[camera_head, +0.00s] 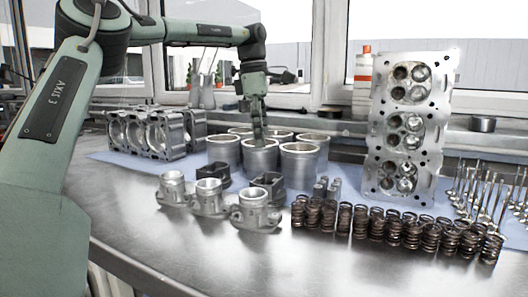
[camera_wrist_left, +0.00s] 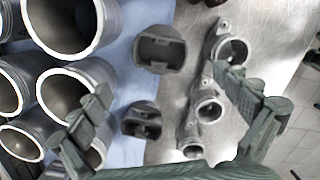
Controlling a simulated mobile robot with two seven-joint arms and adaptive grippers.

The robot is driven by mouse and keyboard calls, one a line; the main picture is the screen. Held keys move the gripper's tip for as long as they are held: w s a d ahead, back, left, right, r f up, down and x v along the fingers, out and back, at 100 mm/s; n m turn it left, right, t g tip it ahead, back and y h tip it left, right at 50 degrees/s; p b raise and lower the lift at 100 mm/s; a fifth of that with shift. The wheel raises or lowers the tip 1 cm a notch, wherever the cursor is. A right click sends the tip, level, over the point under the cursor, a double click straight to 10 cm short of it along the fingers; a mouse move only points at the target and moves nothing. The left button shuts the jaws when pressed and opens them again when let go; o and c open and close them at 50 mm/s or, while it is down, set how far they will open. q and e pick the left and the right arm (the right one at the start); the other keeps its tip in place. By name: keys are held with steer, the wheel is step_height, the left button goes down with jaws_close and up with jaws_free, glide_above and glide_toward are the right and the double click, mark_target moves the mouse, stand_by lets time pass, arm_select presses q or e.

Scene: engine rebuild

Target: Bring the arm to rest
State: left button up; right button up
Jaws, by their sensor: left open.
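My left gripper (camera_head: 257,132) hangs from my left arm, pointing down over the silver cylinder liners (camera_head: 261,158) at the middle of the bench. In the left wrist view the fingers of my left gripper (camera_wrist_left: 168,90) are spread wide, with no object held between them. One finger overlaps the liners (camera_wrist_left: 68,95) in that view; the other overlaps the metal housings (camera_wrist_left: 208,108). Two dark pistons (camera_wrist_left: 160,48) lie below the gap between the fingers. Whether a finger touches a liner is unclear. My right gripper is not in view.
Metal housings (camera_head: 255,212) stand in front of the pistons (camera_head: 215,174). Valve springs (camera_head: 410,233) line the right front, with valves (camera_head: 490,195) beyond. A tall cylinder head (camera_head: 408,125) stands behind. An engine block (camera_head: 150,132) sits at left. The bench's front left (camera_head: 125,215) is bare.

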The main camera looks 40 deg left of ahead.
mark_target(268, 175)
arm_select(q)
steer(key=shift+r, duration=0.1)
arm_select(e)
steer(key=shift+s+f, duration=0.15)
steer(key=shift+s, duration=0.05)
arm_select(q)
steer(key=f, duration=0.7)
steer(key=shift+w+d, duration=0.25)
steer(key=f, duration=0.4)
steer(key=shift+w+d+f, duration=0.15)
steer(key=shift+d+f, duration=0.1)
steer(key=shift+f, duration=0.1)
steer(key=shift+w+r, duration=0.15)
steer(key=shift+r, duration=1.55)
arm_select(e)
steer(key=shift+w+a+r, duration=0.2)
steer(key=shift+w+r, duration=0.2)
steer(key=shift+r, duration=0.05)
